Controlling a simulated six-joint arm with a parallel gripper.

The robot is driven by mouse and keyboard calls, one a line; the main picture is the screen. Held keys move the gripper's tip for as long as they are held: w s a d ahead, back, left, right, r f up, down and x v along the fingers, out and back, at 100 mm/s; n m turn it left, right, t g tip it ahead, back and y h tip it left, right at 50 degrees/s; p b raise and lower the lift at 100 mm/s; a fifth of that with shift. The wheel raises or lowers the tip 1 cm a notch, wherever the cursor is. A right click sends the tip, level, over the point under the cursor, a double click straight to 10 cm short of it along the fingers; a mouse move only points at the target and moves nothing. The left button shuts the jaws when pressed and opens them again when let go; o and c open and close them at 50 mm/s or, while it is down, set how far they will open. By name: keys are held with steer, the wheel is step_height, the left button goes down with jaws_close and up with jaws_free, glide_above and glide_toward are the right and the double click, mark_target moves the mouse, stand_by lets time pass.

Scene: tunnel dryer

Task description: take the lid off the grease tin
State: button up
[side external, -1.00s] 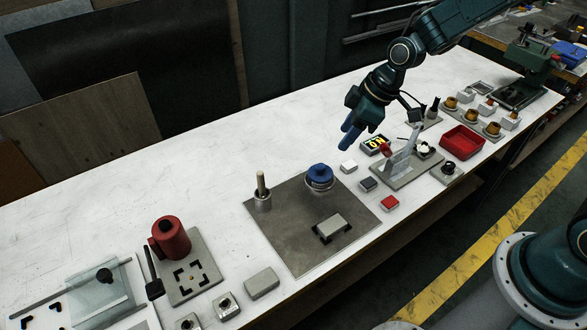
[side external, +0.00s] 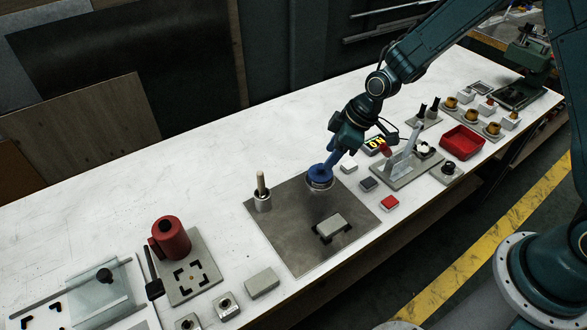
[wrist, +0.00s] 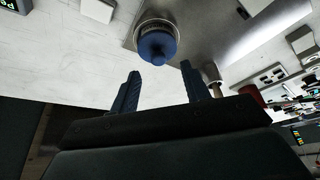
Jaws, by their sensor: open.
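The grease tin (side external: 320,187) is a short silvery tin standing upright on a dark grey mat (side external: 290,225). Its blue lid (side external: 317,173) with a knob is on top. In the wrist view the blue lid (wrist: 157,46) shows ahead of my gripper, with the tin's metal side (wrist: 138,34) partly visible. My gripper (side external: 335,160) has blue fingers and is just behind and to the right of the lid in the side view. In the wrist view my gripper (wrist: 160,82) is open, with nothing between its fingers and a gap to the lid.
A metal cup with a wooden-handled tool (side external: 262,192) stands left of the tin. A grey block (side external: 330,226) lies in front on the mat. A white block (side external: 349,166), a lit display (side external: 375,144) and a lever stand (side external: 404,165) are to the right. The table's back left is clear.

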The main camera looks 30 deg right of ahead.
mark_target(321, 170)
steer(key=shift+x, duration=2.5)
steer(key=shift+w, duration=0.1)
steer(key=shift+c, duration=0.2)
jaws_close()
